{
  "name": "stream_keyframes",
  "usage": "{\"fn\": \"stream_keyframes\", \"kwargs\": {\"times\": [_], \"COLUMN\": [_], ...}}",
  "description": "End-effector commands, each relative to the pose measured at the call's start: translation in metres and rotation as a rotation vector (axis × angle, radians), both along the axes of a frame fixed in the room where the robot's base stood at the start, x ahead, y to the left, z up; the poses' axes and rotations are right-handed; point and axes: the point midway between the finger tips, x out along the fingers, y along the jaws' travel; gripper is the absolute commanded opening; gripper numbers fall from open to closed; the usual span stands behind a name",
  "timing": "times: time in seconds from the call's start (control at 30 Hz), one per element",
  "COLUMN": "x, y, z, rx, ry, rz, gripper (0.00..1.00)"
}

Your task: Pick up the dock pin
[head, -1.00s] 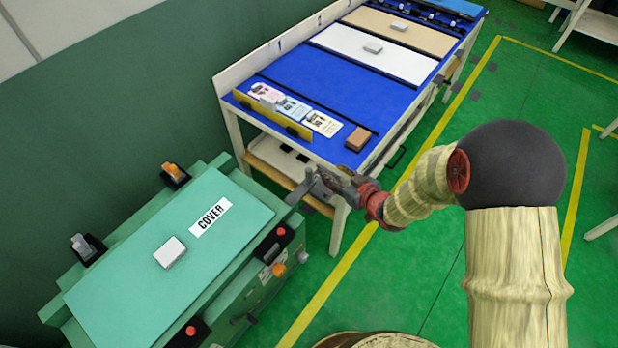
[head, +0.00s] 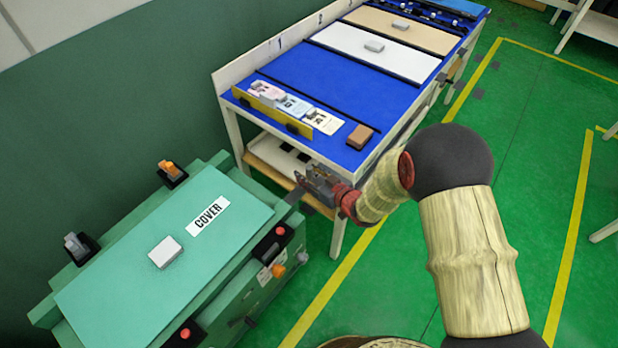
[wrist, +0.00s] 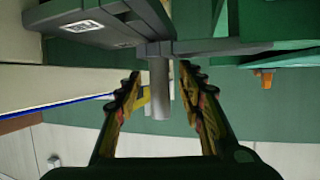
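A plain grey cylinder, which looks like the dock pin (wrist: 159,88), shows in the wrist view joined to a grey bracket (wrist: 110,22). It appears between the two fingers of my gripper (wrist: 160,88), with a gap on both sides. I cannot tell how deep between the fingers it sits. The gripper is open and holds nothing. In the head view my gripper (head: 318,183) is between the green COVER cart (head: 120,255) and the front leg of the blue-topped table; the pin cannot be made out there.
The blue-topped table (head: 320,80) stands just beyond my gripper, with a brown block (head: 360,136) near its corner and a yellow-edged card holder (head: 270,112). A low shelf (head: 272,158) is under it. Green floor (head: 530,200) is free at the right.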

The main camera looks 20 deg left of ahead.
Motion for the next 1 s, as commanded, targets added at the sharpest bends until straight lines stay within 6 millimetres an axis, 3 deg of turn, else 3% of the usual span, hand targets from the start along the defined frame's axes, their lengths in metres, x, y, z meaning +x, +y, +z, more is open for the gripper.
{"fn": "stream_keyframes", "kwargs": {"times": [0.17, 0.83, 1.0], "x": [0.0003, 0.0003, 0.0003], "y": [0.0000, -0.0003, -0.0003], "z": [0.0014, 0.0013, 0.0013], "rx": [0.001, 0.001, 0.000], "ry": [-0.001, -0.001, 0.000], "rz": [-0.001, -0.001, -0.001], "gripper": [0.38, 0.00, 0.00]}}
